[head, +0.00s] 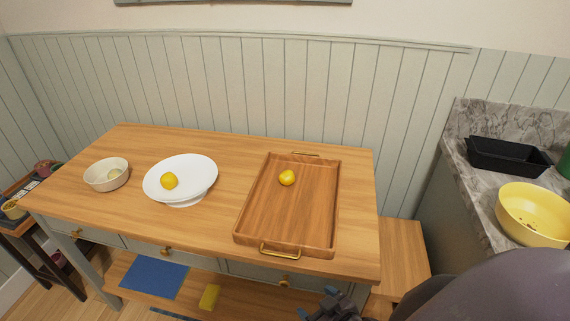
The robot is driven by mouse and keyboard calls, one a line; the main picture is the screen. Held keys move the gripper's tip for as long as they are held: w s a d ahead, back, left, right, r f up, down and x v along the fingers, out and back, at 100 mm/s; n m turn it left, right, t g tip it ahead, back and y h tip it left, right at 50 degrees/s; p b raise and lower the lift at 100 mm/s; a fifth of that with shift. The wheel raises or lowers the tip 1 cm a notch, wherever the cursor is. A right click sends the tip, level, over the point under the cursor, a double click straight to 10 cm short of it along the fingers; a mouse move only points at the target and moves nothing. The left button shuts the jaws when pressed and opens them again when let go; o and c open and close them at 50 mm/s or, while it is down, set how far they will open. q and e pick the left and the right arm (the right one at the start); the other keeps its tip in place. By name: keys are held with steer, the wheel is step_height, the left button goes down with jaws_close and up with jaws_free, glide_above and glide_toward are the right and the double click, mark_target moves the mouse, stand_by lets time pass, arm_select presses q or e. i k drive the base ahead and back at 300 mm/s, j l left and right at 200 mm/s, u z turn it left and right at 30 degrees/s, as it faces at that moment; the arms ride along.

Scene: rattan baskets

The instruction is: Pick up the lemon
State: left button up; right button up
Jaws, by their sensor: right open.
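A yellow lemon-like fruit (169,181) sits on a white footed plate (200,180) on the wooden table. Another yellow fruit (287,177) lies in the back half of a wooden tray (285,215) with brass handles. Both are small here, and I cannot tell for sure which is the lemon. My right gripper (328,305) shows at the bottom edge, in front of the table's front edge and partly cut off. It is open and apart from both fruits. My left gripper is not in view.
A pale bowl (106,175) with something light inside stands at the table's left. At right, a marble counter (480,190) holds a black tray (508,156) and a yellow bowl (535,212). The table's lower shelf holds a blue mat (153,276) and a yellow block (210,297).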

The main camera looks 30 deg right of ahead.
mark_target(287, 177)
steer(key=l+z, duration=0.2)
steer(key=z, duration=0.85)
steer(key=i+j, duration=0.05)
